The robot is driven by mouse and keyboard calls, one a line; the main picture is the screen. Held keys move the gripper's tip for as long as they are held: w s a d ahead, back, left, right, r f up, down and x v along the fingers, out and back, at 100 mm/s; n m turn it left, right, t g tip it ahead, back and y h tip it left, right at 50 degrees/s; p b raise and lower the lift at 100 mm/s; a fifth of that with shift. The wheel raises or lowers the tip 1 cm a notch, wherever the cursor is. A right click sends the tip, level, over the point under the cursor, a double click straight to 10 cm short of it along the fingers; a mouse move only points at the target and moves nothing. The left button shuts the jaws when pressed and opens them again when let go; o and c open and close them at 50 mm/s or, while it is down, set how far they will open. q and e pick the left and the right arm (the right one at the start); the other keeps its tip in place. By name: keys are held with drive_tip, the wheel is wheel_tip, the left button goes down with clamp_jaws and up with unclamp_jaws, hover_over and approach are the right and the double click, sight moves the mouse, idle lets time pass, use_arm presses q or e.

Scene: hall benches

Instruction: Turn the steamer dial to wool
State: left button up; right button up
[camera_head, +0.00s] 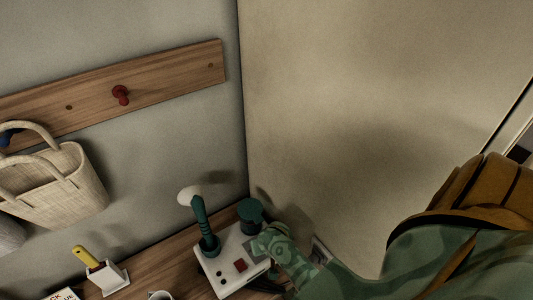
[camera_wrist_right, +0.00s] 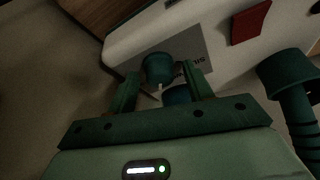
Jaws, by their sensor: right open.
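The steamer (camera_head: 228,270) is a white box on the wooden bench; its top also shows in the right wrist view (camera_wrist_right: 135,42). Its dial (camera_wrist_right: 158,67) is a round teal knob with a small white mark on its near edge, on a grey label panel (camera_wrist_right: 192,45). The panel's lettering is partly hidden and I cannot read the setting. My right gripper (camera_wrist_right: 162,82) is open, its two fingers on either side of the dial; I cannot tell whether they touch it. In the head view my right gripper (camera_head: 266,240) covers the dial. My left gripper is out of view.
A wall panel (camera_head: 370,110) rises close behind. A yellow-handled tool (camera_head: 86,257) stands left.

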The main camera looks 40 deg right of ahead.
drive_tip(key=shift+s+r, duration=0.1)
drive_tip(key=shift+c, duration=0.9)
drive_tip(key=c, duration=0.8)
drive_tip(key=shift+r+n+p, duration=0.1)
drive_tip(key=shift+n+p, duration=0.4)
drive_tip(key=shift+p, duration=0.15)
drive_tip(key=shift+d+n+t+y+p, duration=0.1)
drive_tip(key=shift+n+t+y+p, duration=0.3)
drive_tip(key=shift+n+p, duration=0.5)
drive_tip(key=shift+n+y+p, duration=0.3)
drive_tip(key=shift+n+y, duration=0.4)
drive_tip(key=shift+n, duration=0.7)
